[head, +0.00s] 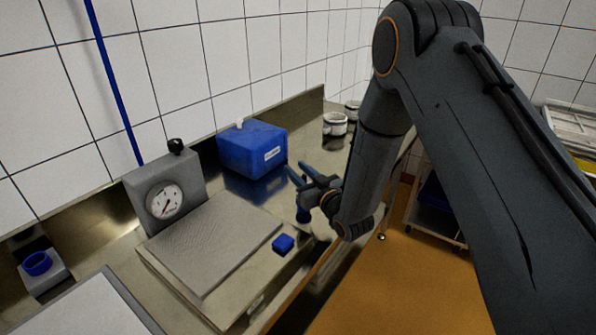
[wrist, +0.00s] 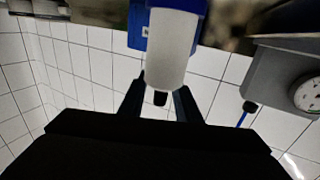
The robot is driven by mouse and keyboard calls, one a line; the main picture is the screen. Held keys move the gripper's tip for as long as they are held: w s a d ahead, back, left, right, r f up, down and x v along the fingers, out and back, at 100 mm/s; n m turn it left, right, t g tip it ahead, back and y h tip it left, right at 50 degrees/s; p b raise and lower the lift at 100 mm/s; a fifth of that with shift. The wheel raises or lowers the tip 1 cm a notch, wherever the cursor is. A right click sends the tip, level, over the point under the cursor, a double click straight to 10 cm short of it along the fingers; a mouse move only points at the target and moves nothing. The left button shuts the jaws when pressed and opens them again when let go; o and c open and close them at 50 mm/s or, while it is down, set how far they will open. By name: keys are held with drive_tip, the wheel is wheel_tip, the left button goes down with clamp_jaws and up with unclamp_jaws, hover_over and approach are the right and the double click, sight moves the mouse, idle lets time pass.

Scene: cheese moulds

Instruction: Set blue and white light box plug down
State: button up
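The blue and white plug (wrist: 172,50) is large in the wrist view, a white cylinder with a blue end at the picture's top edge. It sits at the fingertips of my gripper (wrist: 160,90), whose fingers stand apart on either side of it. In the head view my gripper (head: 302,175) is over the right part of the metal counter (head: 262,205). The plug's dark blue end (head: 303,214) shows just below the fingers; its white part is hidden there. Whether the plug touches the counter I cannot tell.
A blue labelled box (head: 252,150) stands behind my gripper against the wall. A gauge (head: 165,200) stands at left. White cups (head: 335,124) stand farther back.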

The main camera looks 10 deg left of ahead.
drive_tip(key=b+v, duration=0.3)
drive_tip(key=v, duration=0.9)
drive_tip(key=d+f+m+g+h, duration=0.1)
drive_tip(key=d+m+g+h, duration=0.3)
drive_tip(key=d+h, duration=1)
drive_tip(key=s+d+r+m+g, duration=0.1)
drive_tip(key=s+d+m+g, duration=0.1)
drive_tip(key=s+d, duration=0.5)
drive_tip(key=s+d+r+m+g+y, duration=0.1)
drive_tip(key=s+d+m+g, duration=0.2)
drive_tip(key=s, duration=0.9)
drive_tip(key=d+g, duration=0.2)
drive_tip(key=d, duration=0.2)
drive_tip(key=shift+s+d+r, duration=0.15)
drive_tip(key=shift+s+d, duration=0.2)
drive_tip(key=shift+s, duration=0.05)
